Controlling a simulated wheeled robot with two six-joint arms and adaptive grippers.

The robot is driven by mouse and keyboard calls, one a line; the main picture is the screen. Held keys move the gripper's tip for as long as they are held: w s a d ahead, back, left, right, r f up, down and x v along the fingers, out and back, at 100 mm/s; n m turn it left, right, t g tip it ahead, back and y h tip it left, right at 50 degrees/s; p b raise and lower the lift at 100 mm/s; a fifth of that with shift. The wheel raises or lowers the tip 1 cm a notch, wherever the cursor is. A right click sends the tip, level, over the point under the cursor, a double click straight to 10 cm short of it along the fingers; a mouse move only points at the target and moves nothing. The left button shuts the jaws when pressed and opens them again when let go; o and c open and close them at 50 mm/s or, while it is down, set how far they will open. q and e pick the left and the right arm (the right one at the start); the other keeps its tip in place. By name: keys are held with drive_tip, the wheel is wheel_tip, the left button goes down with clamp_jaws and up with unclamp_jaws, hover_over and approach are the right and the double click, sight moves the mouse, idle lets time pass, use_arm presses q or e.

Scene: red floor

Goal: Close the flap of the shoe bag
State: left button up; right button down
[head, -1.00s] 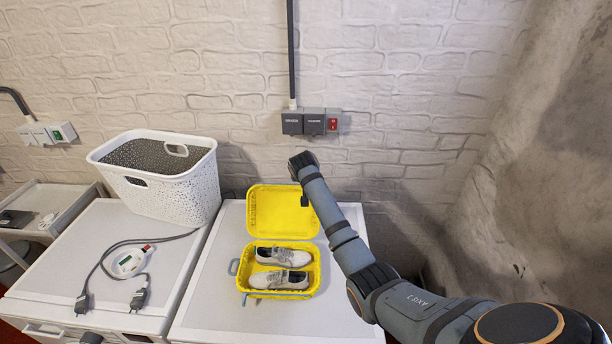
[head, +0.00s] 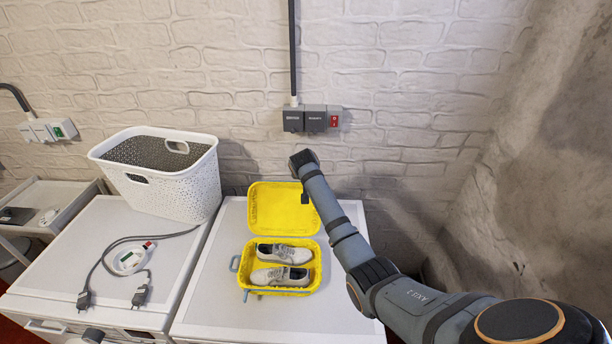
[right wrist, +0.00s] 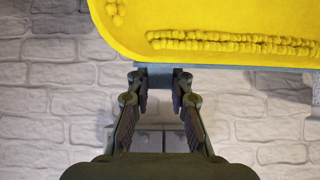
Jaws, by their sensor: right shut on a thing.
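The yellow shoe bag (head: 317,268) lies open on the white top, with two grey-white shoes (head: 280,276) inside its lower half. Its yellow flap (head: 275,212) stands open at the back, toward the brick wall. My right gripper (head: 304,197) is at the flap's right side, mostly hidden behind my arm. In the right wrist view the flap (right wrist: 200,18) fills the top, and my gripper (right wrist: 161,82) is shut on its grey edge strip (right wrist: 160,70). My left gripper is not in view.
A white perforated basket (head: 190,190) stands at the back left. A cable with plugs (head: 140,290) and a round white device (head: 131,260) lie on the left top. Wall switches (head: 312,119) are above the bag. The white top (head: 215,310) is clear in front of the bag.

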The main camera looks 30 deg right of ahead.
drive_tip(key=shift+s+a+r, duration=0.2)
drive_tip(key=shift+s+r, duration=0.05)
drive_tip(key=shift+s, duration=0.1)
drive_tip(key=s+a+r+t+h+b, duration=0.3)
drive_tip(key=s+a+r+t+b, duration=0.1)
drive_tip(key=s, duration=0.5)
drive_tip(key=a+t+b, duration=0.1)
drive_tip(key=t+b, duration=0.1)
drive_tip(key=b, duration=0.1)
drive_tip(key=shift+s+a+h, duration=0.35)
drive_tip(key=shift+a+h, duration=0.05)
drive_tip(key=shift+r, duration=0.1)
